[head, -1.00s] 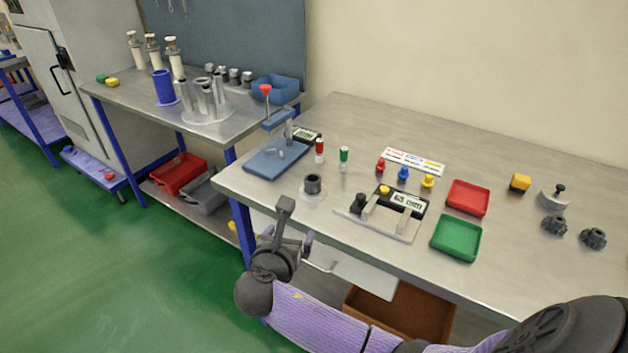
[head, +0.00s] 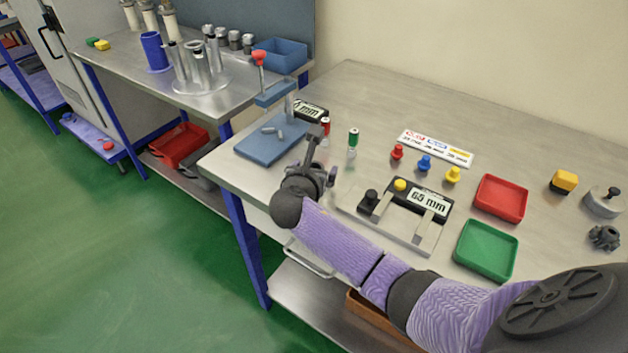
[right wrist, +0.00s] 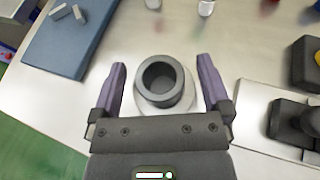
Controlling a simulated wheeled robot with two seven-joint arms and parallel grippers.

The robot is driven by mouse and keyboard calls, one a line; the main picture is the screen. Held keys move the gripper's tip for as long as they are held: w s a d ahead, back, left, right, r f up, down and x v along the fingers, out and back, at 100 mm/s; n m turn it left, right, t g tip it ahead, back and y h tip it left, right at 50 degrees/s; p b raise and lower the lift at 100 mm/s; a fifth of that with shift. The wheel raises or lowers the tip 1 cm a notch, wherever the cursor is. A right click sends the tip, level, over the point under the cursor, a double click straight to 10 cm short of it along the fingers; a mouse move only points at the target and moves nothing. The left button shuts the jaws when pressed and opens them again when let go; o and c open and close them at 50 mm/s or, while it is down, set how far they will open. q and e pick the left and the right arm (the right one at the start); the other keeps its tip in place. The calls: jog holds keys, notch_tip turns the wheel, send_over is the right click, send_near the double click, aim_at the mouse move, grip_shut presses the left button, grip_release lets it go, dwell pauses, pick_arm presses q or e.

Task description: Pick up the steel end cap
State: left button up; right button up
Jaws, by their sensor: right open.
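A short dark grey hollow cylinder (right wrist: 165,81), apparently the steel end cap, stands upright on a pale round base (right wrist: 184,103) in the right wrist view. My right gripper (right wrist: 161,66) is open, with one purple finger on each side of it and a visible gap to both. In the head view my right gripper (head: 325,163) is over the left part of the workbench and hides the cylinder. My left gripper is not in view.
A blue plate (head: 270,142) with small grey pieces lies left of the gripper. A gauge fixture (head: 412,236) stands close on its right. Red-capped (head: 325,127) and green-capped (head: 353,138) vials stand behind. Red (head: 500,198) and green (head: 485,250) trays lie further right.

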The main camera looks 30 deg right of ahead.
jog(key=shift+b+x, duration=0.3)
jog(key=shift+x, duration=0.75)
grip_shut()
